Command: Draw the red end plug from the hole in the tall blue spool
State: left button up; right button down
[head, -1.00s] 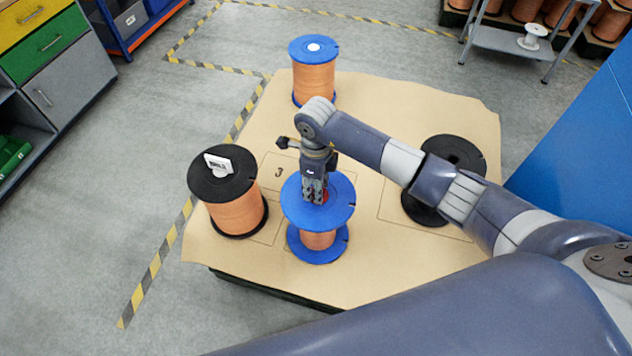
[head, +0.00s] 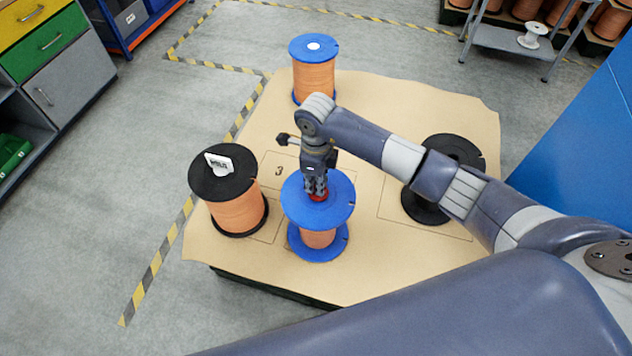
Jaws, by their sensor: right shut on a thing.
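The blue spool (head: 318,219) wound with copper-coloured wire stands upright near the front middle of the brown sheet (head: 400,270). My right gripper (head: 317,193) points down over the centre of its top flange. It is shut on the red end plug (head: 319,198), which shows as a red patch under the fingertips. The fingers hide most of the plug and the hole, so I cannot tell whether the plug is clear of the hole. My left gripper is not in view.
A black-flanged spool (head: 227,190) with a white label stands to the left. Another blue spool (head: 314,70) stands at the back. A black spool (head: 449,155) is partly behind my right arm. Bare sheet lies between them.

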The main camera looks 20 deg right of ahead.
jog(key=shift+r+p, duration=0.8)
jog(key=shift+r, duration=0.45)
jog(key=shift+r+p, duration=1.25)
jog(key=shift+r, duration=0.6)
